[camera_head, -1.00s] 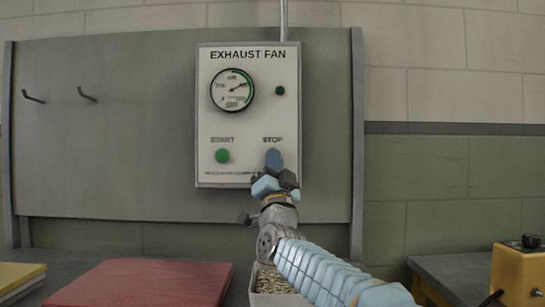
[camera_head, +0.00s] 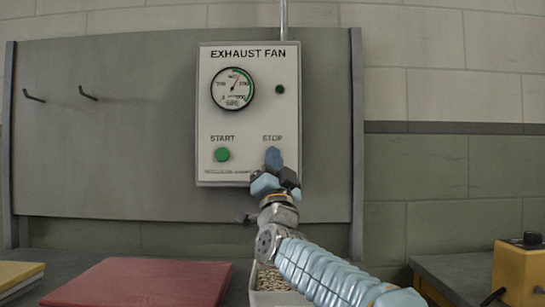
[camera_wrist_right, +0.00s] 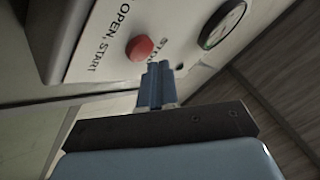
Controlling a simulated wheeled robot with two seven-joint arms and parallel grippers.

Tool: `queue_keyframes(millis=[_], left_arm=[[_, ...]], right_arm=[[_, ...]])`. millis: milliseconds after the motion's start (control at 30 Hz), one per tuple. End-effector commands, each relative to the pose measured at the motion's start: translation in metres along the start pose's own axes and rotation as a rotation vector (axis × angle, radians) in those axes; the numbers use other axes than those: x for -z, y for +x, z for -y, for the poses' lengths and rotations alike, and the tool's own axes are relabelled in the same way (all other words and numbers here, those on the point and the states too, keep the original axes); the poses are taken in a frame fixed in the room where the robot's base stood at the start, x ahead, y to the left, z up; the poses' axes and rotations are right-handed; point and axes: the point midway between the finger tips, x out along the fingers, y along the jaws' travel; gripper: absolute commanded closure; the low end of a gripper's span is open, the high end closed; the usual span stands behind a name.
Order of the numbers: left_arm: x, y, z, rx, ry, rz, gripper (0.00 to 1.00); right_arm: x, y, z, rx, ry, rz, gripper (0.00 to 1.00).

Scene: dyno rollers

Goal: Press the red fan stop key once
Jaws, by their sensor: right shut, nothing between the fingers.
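The white exhaust fan panel (camera_head: 248,130) hangs on a grey board. Its green start key (camera_head: 222,154) is at lower left, and the STOP label is at lower right. In the head view my right gripper (camera_head: 273,158) is just under that label and hides the stop key. In the right wrist view the red stop key (camera_wrist_right: 140,47) stands out from the panel face. The shut, empty blue fingers (camera_wrist_right: 157,72) of my right gripper are close to it, with a small gap showing in the picture. My left gripper is not in view.
The panel carries a gauge (camera_head: 233,89) and a small dark green lamp (camera_head: 280,89). Below are a red folder (camera_head: 145,283) and a white tray (camera_head: 270,299) of pellets. A yellow box (camera_head: 519,272) stands at right.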

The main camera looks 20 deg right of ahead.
Motion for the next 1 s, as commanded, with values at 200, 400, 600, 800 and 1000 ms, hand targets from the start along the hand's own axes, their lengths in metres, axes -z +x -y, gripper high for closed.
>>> queue_keyframes(millis=[200, 400, 600, 800, 1000], left_arm=[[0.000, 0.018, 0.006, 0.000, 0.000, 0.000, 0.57], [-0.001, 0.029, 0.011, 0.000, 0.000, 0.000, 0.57], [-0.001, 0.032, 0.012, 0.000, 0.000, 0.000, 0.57], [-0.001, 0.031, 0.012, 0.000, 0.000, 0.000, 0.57], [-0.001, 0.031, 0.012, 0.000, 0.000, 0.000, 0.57]], right_arm=[[0.008, -0.017, 0.008, 0.000, 0.005, -0.001, 1.00], [0.019, -0.030, 0.018, 0.000, 0.005, -0.002, 1.00], [0.025, -0.035, 0.024, 0.000, 0.002, 0.000, 1.00], [0.025, -0.034, 0.025, 0.000, 0.001, 0.000, 1.00], [0.025, -0.034, 0.025, 0.000, 0.001, 0.000, 1.00]])
